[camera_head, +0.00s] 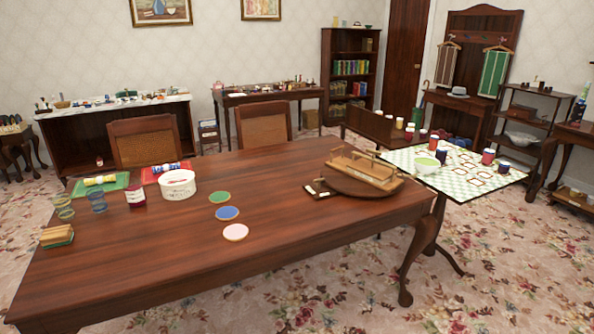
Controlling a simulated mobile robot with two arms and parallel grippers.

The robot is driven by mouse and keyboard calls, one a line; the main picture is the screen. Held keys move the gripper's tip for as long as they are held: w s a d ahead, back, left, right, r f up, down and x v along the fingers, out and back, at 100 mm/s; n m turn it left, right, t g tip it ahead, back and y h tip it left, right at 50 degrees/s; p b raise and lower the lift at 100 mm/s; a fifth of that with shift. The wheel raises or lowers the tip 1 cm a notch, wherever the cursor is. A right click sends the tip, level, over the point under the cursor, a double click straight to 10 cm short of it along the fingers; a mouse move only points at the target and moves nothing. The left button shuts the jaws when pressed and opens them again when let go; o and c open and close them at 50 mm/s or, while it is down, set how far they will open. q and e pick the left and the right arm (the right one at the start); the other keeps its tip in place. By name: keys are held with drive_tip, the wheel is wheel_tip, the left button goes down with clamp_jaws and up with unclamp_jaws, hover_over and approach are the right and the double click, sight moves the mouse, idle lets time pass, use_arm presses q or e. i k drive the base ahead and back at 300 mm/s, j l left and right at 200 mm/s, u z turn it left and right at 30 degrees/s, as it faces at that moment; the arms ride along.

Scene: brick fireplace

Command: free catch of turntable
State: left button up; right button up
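The turntable (350,188) looks like a round, dark brown wooden disc near the right end of the long wooden table (300,222). A lighter wooden tray with raised rails (368,168) lies on it and hides much of its top. A small dark holder with pale pieces (319,189) is at its left edge; I cannot tell whether it rests on the disc or on the table. Neither of my grippers is in view.
Left on the table are a white round tub (178,185), a dark red jar (136,196), glasses, placemats and coasters. Two chairs stand behind. Floor in front is clear.

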sight(318, 181)
drive_tip(key=i+l+u, duration=0.1)
drive_tip(key=u, duration=0.3)
drive_tip(key=l+u, duration=0.35)
drive_tip(key=i+l+u, duration=0.1)
drive_tip(key=u, duration=0.3)
drive_tip(key=l+u, duration=0.15)
drive_tip(key=l, duration=0.4)
drive_tip(key=l+u, duration=0.15)
drive_tip(key=l, duration=0.35)
drive_tip(key=l+u, duration=0.15)
drive_tip(key=l, duration=0.35)
drive_tip(key=k+l+u, duration=0.2)
drive_tip(key=l, duration=0.35)
drive_tip(key=l+u, duration=0.15)
drive_tip(key=l, duration=0.35)
